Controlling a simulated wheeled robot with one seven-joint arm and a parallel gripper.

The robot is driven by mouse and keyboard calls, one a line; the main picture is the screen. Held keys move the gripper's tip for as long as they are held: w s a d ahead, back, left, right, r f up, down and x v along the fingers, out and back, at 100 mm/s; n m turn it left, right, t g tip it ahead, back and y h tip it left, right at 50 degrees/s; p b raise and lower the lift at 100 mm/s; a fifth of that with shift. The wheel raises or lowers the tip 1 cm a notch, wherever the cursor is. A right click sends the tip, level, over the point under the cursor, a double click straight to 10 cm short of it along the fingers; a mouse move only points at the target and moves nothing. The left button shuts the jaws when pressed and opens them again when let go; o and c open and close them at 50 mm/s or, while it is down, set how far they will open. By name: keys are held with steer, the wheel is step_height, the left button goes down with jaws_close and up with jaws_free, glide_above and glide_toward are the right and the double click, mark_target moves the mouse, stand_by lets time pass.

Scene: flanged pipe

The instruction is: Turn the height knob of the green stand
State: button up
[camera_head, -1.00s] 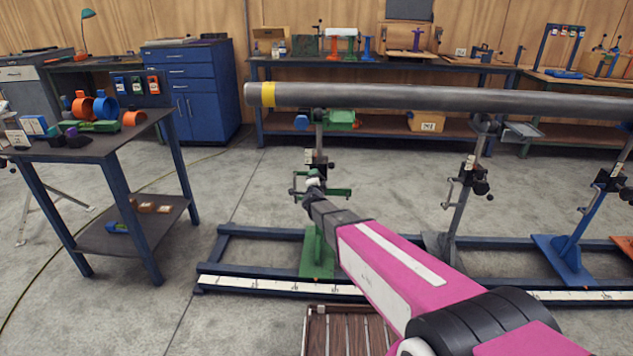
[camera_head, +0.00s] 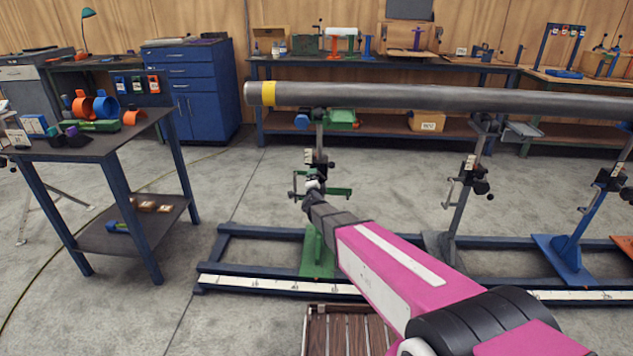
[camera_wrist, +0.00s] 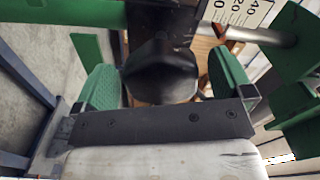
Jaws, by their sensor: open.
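The green stand (camera_head: 318,252) stands on the blue floor rail, under the left end of the pipe. Its black height knob (camera_wrist: 160,75) shows in the wrist view, between the two green finger pads of my gripper (camera_wrist: 165,85). The pads are apart, with a gap on each side of the knob. In the head view my gripper (camera_head: 313,186) is at the stand's mid height, small and partly merged with the stand's parts. The knob cannot be told apart there. A scale with numbers (camera_wrist: 240,14) shows behind the knob in the wrist view.
A long grey pipe (camera_head: 420,96) with a yellow band lies across the stands above my arm. A grey stand (camera_head: 450,205) and a blue stand (camera_head: 570,245) are to the right. A dark table (camera_head: 90,148) with orange clamps is at the left. Green stand parts flank my gripper closely.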

steer(key=s, duration=0.8)
steer(key=shift+s+a, duration=0.15)
steer(key=shift+s, duration=0.2)
